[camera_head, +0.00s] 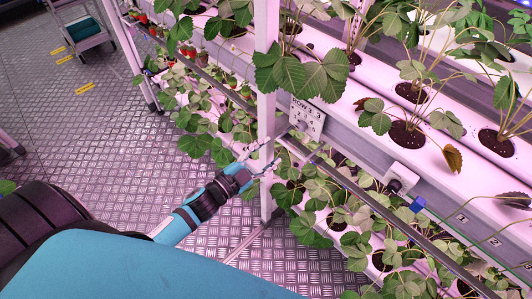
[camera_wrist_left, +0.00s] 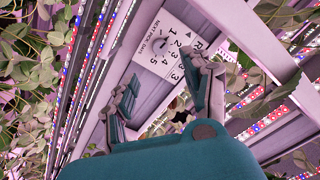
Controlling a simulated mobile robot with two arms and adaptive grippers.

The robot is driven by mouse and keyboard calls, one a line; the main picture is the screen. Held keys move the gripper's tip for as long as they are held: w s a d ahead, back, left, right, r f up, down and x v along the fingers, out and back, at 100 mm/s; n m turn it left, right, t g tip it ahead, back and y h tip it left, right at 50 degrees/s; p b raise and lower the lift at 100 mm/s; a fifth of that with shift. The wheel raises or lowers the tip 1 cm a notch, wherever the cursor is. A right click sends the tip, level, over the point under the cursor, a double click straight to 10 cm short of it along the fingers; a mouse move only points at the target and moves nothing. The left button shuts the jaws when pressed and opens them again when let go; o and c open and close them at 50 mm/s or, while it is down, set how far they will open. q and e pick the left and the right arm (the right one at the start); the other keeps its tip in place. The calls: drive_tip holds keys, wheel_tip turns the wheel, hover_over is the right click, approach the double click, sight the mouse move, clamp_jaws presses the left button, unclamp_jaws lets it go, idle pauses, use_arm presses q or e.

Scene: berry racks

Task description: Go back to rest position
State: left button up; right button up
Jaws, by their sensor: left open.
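My left arm comes in from the lower left of the head view, and its gripper (camera_head: 270,158) is beside the white rack post. The left gripper (camera_wrist_left: 166,76) also shows in the wrist view, its two fingers spread apart with nothing between them. Beyond the fingers is a white dial sign (camera_wrist_left: 160,50) with numbers and a grey knob; it also shows on the rack in the head view (camera_head: 306,116). I cannot tell from these views whether the fingers touch the post. My right gripper is not in view.
A berry rack (camera_head: 345,130) with several planted pots and hanging leaves fills the right side. Its upright post (camera_head: 267,110) stands close to the left gripper. The metal floor (camera_head: 100,140) at the left is open, with a cart (camera_head: 82,30) at the back.

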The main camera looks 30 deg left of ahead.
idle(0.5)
use_arm(q)
drive_tip(key=s+a+f+n+g+y, duration=0.2)
drive_tip(key=s+f, duration=0.1)
drive_tip(key=f, duration=0.7)
drive_tip(key=s+a+f+n+g+y, duration=0.15)
drive_tip(key=s+f, duration=0.25)
drive_tip(key=f, duration=0.5)
drive_tip(key=s+a+f+n+g+y, duration=0.1)
drive_tip(key=s+f+n+g+y, duration=0.15)
drive_tip(key=f, duration=0.75)
drive_tip(key=s+f+n+g, duration=0.1)
drive_tip(key=s+f+g, duration=0.2)
drive_tip(key=s+f, duration=0.3)
drive_tip(key=s+d+f+n+g, duration=0.1)
drive_tip(key=s+f+g, duration=0.2)
drive_tip(key=s, duration=1.1)
drive_tip(key=s+d+f+n+g, duration=0.1)
drive_tip(key=s+f+g, duration=0.3)
drive_tip(key=s+f, duration=0.5)
drive_tip(key=shift+s+n, duration=0.3)
drive_tip(key=shift+s, duration=0.4)
drive_tip(key=shift+c, duration=0.8)
drive_tip(key=shift+s, duration=0.1)
drive_tip(key=shift+c, duration=0.4)
